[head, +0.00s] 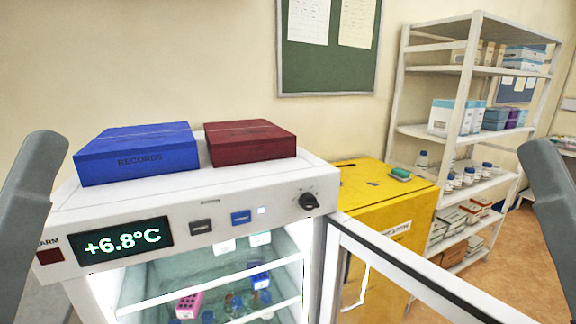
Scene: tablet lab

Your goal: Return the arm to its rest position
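Only grey links of my two arms show, at the left and right edges of the head view. Neither gripper is in the picture, so I cannot see whether either holds anything. Between the arms stands a white lab fridge (180,205) with a display reading +6.8°C (122,241). Its glass door (395,275) stands open, swung out toward the lower right. Inside, a pink rack (188,305), blue-capped bottles and small boxes sit on lit shelves.
A blue records box (137,155) and a dark red box (250,142) lie on top of the fridge. A yellow cabinet (385,205) with a green item (400,174) stands beside it. A white shelf rack (405,75) stands at the right. Orange floor (510,260) shows clear.

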